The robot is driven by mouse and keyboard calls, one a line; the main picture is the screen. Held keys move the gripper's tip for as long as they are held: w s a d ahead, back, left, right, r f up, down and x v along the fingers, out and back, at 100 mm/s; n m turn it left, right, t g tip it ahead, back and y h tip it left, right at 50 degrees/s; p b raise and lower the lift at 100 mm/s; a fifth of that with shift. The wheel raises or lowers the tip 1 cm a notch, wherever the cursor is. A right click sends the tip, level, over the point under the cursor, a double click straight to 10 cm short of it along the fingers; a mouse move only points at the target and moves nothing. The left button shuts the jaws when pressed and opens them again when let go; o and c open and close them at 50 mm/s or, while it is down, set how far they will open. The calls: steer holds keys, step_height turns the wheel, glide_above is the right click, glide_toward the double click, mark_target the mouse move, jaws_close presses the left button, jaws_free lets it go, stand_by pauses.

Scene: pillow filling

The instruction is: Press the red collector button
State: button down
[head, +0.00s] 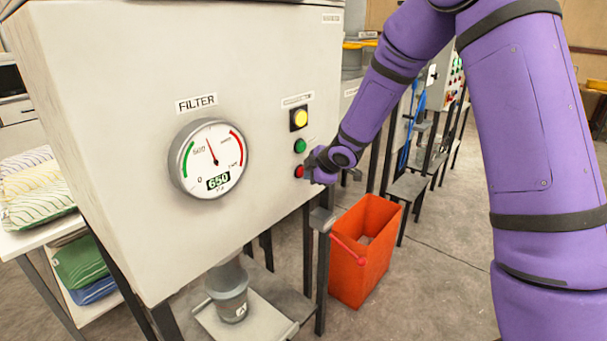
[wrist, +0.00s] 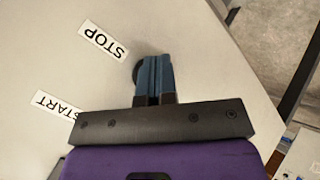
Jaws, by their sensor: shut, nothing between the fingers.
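The red button (head: 299,171) is on the right side of the white cabinet front (head: 120,120) in the head view, below a green button (head: 300,146) and a yellow lamp (head: 300,118). My gripper (head: 312,168) is right at the red button from the right. In the wrist view, my gripper (wrist: 154,75) is shut and empty, its fingers against or very near a dark round rim next to the STOP label (wrist: 103,41). The fingers hide most of that part, so I cannot tell whether it is pressed. The START label (wrist: 57,105) shows lower left.
A gauge (head: 211,158) under the FILTER label reads 650. An orange bin (head: 365,250) stands on the floor below my arm. A shelf with folded fabrics (head: 35,190) is at the left.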

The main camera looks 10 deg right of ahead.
steer(key=shift+s, duration=0.1)
stand_by(0.4)
steer(key=shift+s+d, duration=0.5)
steer(key=shift+s, duration=0.15)
steer(key=shift+s+d, duration=0.75)
steer(key=shift+s, duration=0.25)
steer(key=shift+s+d, duration=0.75)
steer(key=shift+s, duration=0.25)
steer(key=shift+r, duration=0.1)
